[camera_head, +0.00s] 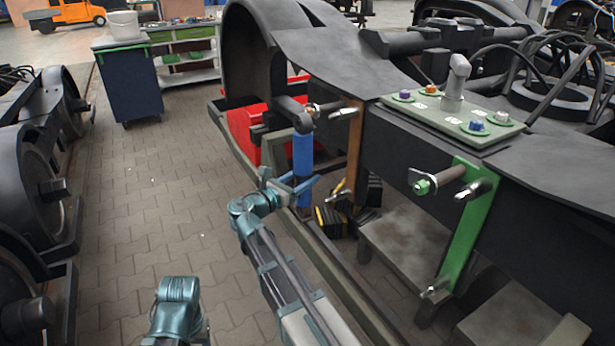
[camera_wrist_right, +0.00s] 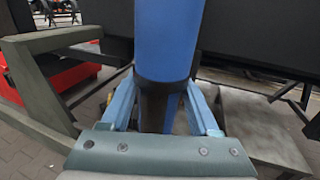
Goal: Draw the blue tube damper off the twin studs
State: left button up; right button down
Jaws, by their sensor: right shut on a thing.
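The blue tube damper (camera_head: 303,155) hangs upright beside the black bogie frame, and its tube fills the top middle of the right wrist view (camera_wrist_right: 167,40). Its dark top end is at the upper stud (camera_head: 326,107); I cannot tell whether it is still around it. Its lower end and the lower stud are partly hidden by my gripper. My right gripper (camera_head: 301,186) is shut on the damper low on its body, with one pale blue finger on each side in the right wrist view (camera_wrist_right: 162,108). A teal part of my left arm shows at bottom; its gripper is out of view.
A green bar (camera_head: 462,225) with a stud and pin stands right on the bogie. A plate with coloured bolts (camera_head: 452,118) lies on top. Paved floor (camera_head: 165,200) to the left is clear.

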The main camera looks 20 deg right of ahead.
jog(key=shift+s+a, duration=0.1)
jog(key=shift+a, duration=1.3)
jog(key=shift+r, duration=0.2)
